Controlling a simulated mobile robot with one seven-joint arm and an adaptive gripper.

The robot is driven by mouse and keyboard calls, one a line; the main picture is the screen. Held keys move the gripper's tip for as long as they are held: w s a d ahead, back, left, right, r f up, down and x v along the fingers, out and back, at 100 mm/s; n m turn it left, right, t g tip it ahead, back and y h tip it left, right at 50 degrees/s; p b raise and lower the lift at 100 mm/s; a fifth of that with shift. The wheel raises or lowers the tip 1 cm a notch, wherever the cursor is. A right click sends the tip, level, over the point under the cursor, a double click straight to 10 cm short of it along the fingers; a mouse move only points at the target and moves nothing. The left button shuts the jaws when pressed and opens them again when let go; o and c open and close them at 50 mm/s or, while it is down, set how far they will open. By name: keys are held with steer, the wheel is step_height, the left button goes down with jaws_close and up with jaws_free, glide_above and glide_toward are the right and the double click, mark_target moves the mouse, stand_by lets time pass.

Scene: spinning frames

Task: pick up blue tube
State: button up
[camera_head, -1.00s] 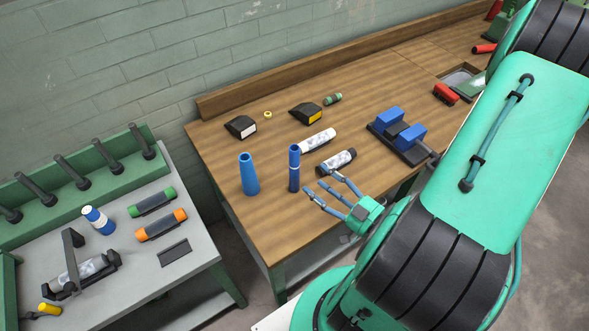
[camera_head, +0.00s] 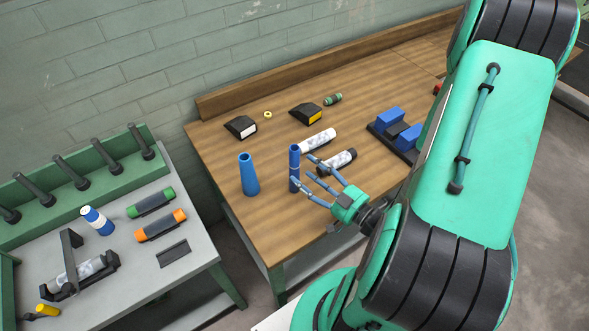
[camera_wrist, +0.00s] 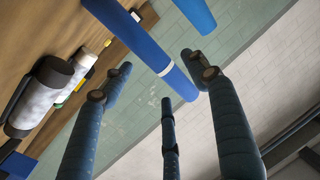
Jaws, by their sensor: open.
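A slim blue tube (camera_head: 294,158) with a pale band stands upright on the wooden workbench (camera_head: 240,220). A wider, lighter blue tapered tube (camera_head: 249,174) stands upright to its left. My three-fingered gripper (camera_head: 304,171) is open just right of the slim tube, its fingertips close to it. I cannot tell whether any finger touches the slim tube.
Two white-labelled cylinders (camera_head: 317,141) (camera_head: 337,162) lie close behind and right of my gripper. Black wedge blocks (camera_head: 241,127) (camera_head: 306,112) and a blue-and-black fixture (camera_head: 395,130) stand farther back. A grey side table (camera_head: 125,275) with tubes and a green rack is at left.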

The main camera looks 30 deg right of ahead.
mark_target(296, 164)
steer(key=shift+w, duration=0.15)
stand_by(0.3)
steer(key=shift+b+x, duration=0.55)
steer(key=shift+x, duration=1.95)
steer(key=shift+d+f, duration=0.1)
steer(key=c, duration=1.2)
